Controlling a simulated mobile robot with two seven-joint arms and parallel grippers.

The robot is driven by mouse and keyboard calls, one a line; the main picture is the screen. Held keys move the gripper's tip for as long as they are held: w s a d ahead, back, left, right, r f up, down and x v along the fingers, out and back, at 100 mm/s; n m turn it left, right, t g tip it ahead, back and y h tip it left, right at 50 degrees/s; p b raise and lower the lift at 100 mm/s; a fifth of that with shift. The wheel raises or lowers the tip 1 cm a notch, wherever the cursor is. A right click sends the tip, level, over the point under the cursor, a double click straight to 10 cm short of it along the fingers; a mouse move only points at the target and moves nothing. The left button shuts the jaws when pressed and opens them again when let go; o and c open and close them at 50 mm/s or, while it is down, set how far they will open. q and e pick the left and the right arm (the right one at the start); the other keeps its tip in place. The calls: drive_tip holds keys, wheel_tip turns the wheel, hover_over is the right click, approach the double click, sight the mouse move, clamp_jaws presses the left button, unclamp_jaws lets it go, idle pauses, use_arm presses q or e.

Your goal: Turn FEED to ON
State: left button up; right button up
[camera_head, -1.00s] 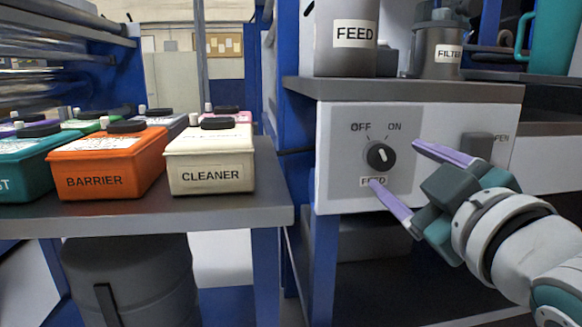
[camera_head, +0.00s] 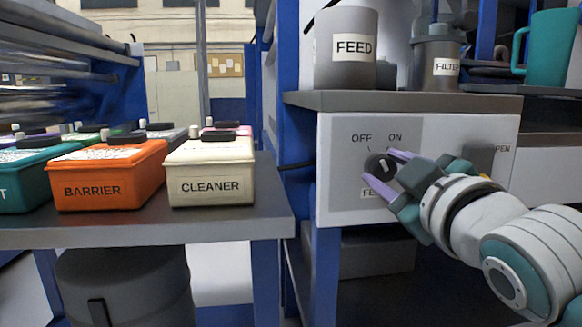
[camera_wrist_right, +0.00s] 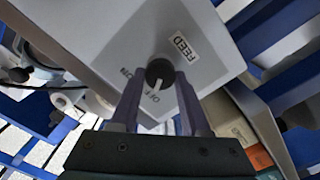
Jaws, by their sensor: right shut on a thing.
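The FEED knob (camera_head: 381,166) is a round dark dial with a white mark on the light grey panel. It also shows in the right wrist view (camera_wrist_right: 159,72), where its white mark points toward the OFF label. The OFF label (camera_head: 362,138) and ON label (camera_head: 395,138) are above the knob. The FEED label (camera_head: 371,193) below it is partly hidden by a finger. My right gripper (camera_head: 380,167) has its purple fingers on either side of the knob and is shut on it. My left gripper is not in view.
A grey FEED canister (camera_head: 346,65) and a FILTER canister (camera_head: 437,62) stand on the shelf above the panel. A dark switch (camera_head: 480,158) is right of the knob, partly behind my gripper. BARRIER (camera_head: 107,176) and CLEANER (camera_head: 211,171) boxes stand on the left table.

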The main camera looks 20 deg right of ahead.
clamp_jaws()
drive_tip(key=m+p, duration=0.3)
drive_tip(key=shift+r, duration=0.2)
drive_tip(key=m+p, duration=0.3)
drive_tip(key=shift+d+m, duration=0.1)
drive_tip(key=shift+m, duration=0.2)
drive_tip(key=m+p, duration=0.2)
drive_tip(key=m, duration=0.1)
drive_tip(key=shift+p, duration=0.4)
drive_tip(key=shift+f+m+p, duration=0.15)
drive_tip(key=shift+m+p, duration=0.4)
drive_tip(key=shift+m, duration=0.55)
